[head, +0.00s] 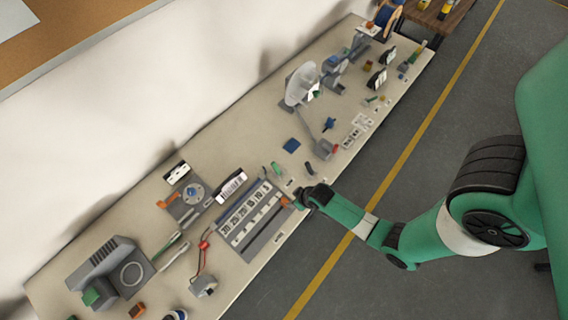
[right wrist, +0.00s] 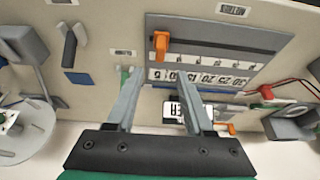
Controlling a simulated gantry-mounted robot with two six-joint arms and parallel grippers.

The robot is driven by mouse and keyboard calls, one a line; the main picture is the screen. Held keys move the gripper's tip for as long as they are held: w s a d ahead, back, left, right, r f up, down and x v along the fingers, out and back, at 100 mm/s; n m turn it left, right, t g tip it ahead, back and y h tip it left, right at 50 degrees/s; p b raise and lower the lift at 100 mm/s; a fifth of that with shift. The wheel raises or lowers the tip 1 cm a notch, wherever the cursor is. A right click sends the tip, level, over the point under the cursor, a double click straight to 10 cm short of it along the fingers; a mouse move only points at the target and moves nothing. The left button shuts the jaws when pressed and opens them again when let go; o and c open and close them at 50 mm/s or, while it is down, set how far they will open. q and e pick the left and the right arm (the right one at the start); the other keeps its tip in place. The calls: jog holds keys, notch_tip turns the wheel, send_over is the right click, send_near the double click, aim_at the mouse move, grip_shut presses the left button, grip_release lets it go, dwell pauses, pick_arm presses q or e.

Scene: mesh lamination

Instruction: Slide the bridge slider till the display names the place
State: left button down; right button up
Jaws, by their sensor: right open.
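The slider panel (head: 250,222) is a grey plate with a numbered white scale; in the right wrist view its scale strip (right wrist: 222,78) runs across the upper right. The orange slider knob (head: 285,201) sits at the scale's low-number end, and it also shows in the right wrist view (right wrist: 161,43). My right gripper (head: 299,198) is at that end of the panel. Its fingers (right wrist: 160,76) are open and empty, with the knob ahead of the gap between them. A small white display (right wrist: 178,108) with dark lettering shows between the fingers, partly hidden; I cannot read it fully.
A red-wired grey box (head: 203,286) stands near the panel's left end. A grey device (head: 108,270) is at the bench's lower left. A blue square (head: 291,145) lies beyond the panel, with clear bench around it. The bench's front edge runs close by the panel.

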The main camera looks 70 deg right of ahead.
aim_at(285, 200)
jog(key=b+x, duration=0.9)
jog(key=x, duration=0.2)
jog(key=shift+w+f, duration=0.1)
jog(key=shift+w+d+f, duration=0.1)
jog(key=shift+w+f, duration=0.05)
jog(key=shift+f, duration=0.1)
grip_shut()
dwell(0.9)
